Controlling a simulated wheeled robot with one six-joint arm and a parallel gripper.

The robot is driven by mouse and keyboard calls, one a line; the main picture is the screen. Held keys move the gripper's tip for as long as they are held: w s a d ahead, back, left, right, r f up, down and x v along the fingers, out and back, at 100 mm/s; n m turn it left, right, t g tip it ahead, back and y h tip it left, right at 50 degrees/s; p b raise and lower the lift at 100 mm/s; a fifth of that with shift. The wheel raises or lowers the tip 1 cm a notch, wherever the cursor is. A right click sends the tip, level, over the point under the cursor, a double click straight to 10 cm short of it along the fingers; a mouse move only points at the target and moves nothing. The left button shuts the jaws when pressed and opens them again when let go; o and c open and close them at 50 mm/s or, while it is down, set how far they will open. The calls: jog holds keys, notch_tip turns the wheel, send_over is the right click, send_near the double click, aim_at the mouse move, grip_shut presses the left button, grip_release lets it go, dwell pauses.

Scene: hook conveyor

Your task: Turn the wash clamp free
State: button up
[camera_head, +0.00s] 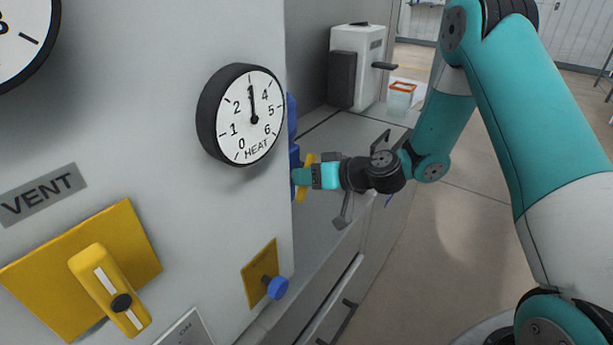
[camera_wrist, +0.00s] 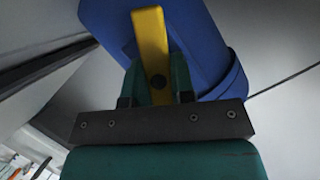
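The wash clamp appears to be the yellow handle (camera_wrist: 151,40) across a blue body (camera_wrist: 205,45) in the wrist view, with a dark round pivot on the handle. The handle slants slightly there. In the head view, the yellow handle (camera_head: 301,190) shows edge-on beside the blue body (camera_head: 294,158), mostly hidden by the grey panel. My gripper (camera_wrist: 158,78) has its two green fingers on either side of the handle, seemingly against it near the pivot. In the head view my gripper (camera_head: 312,176) reaches in from the right at the handle.
The grey panel carries a heat dial (camera_head: 241,114), a yellow vent handle (camera_head: 108,289) and a blue knob (camera_head: 277,287). A white machine (camera_head: 357,65) and an orange-rimmed bin (camera_head: 401,98) stand behind. Open floor (camera_head: 470,235) lies right of the counter.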

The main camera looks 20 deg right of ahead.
jog(key=shift+f+n+b, duration=0.15)
jog(key=shift+n+b, duration=0.15)
jog(key=shift+b, duration=0.4)
grip_shut()
jog(key=n+h+b, duration=0.1)
jog(key=b, duration=0.2)
jog(key=shift+a+f+t, duration=0.1)
jog(key=shift+f+t, duration=0.1)
jog(key=shift+t, duration=0.1)
jog(key=n+b, duration=0.1)
jog(key=b, duration=0.1)
jog(key=shift+r+n+t+h+b, duration=0.1)
jog(key=shift+n+t+h+b, duration=0.2)
jog(key=shift+h+b, duration=0.1)
jog(key=shift+r+n+b, duration=0.25)
jog(key=shift+n+b, duration=0.15)
jog(key=shift+b, duration=0.1)
jog(key=shift+h, duration=0.3)
jog(key=o, duration=0.9)
grip_release()
jog(key=shift+c, duration=0.2)
jog(key=shift+s, duration=0.1)
